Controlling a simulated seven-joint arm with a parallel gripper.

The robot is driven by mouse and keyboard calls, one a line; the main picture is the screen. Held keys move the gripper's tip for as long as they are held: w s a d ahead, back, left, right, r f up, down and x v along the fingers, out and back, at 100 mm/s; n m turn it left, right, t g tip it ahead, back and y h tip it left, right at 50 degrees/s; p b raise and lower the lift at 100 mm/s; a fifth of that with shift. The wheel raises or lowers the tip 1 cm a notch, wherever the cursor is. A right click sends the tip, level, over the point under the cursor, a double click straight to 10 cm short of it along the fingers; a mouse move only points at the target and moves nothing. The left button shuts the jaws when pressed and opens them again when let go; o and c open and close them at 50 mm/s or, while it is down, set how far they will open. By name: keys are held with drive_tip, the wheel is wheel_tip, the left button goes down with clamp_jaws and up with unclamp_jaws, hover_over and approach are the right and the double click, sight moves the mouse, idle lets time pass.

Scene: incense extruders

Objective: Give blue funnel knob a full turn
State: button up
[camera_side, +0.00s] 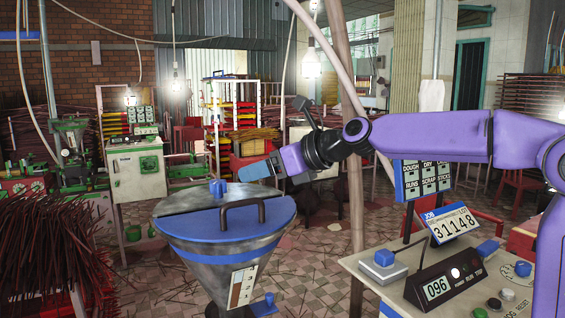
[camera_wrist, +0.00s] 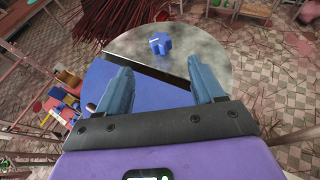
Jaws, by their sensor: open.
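The blue funnel knob (camera_side: 218,187) stands on the rear grey part of the funnel's lid. In the wrist view the knob (camera_wrist: 161,44) is a lobed blue piece with a white mark, ahead of my fingertips. The funnel (camera_side: 225,262) is a grey metal cone with a blue band, and its lid has a blue front half with a dark handle (camera_side: 242,213). My gripper (camera_side: 248,172) is to the right of the knob and a little above it, apart from it. In the wrist view my gripper (camera_wrist: 161,75) has two blue fingers spread wide with nothing between them.
A bench (camera_side: 375,262) at the right holds a blue-topped button, a counter box (camera_side: 447,276) reading 096 and a sign reading 31148. Dark red incense sticks (camera_side: 55,245) are bundled at the left. Open tiled floor (camera_side: 325,245) lies between the funnel and bench.

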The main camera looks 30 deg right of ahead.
sight(217, 181)
drive_tip(key=shift+v, duration=2.25)
drive_tip(key=w+d+g, duration=0.1)
drive_tip(key=w+d+n+y, duration=0.1)
drive_tip(key=w, duration=0.1)
drive_tip(key=w+f+n+g, duration=0.1)
drive_tip(key=shift+w+d+g+y, duration=0.25)
drive_tip(key=shift+d+g+y, duration=0.05)
drive_tip(key=shift+d+y, duration=0.1)
drive_tip(key=d+n+g+y, duration=0.1)
drive_tip(key=w+n+y, duration=0.1)
drive_tip(key=shift+w+d+r+n+g, duration=0.25)
drive_tip(key=shift+d+r+n+g, duration=0.05)
drive_tip(key=shift+d+g, duration=0.1)
drive_tip(key=shift+n+g+y, duration=0.4)
drive_tip(key=shift+n, duration=0.3)
drive_tip(key=x, duration=1.6)
drive_tip(key=shift+w+a+r, duration=0.1)
drive_tip(key=shift+w+a, duration=0.1)
drive_tip(key=shift+w, duration=0.25)
drive_tip(key=c, duration=1)
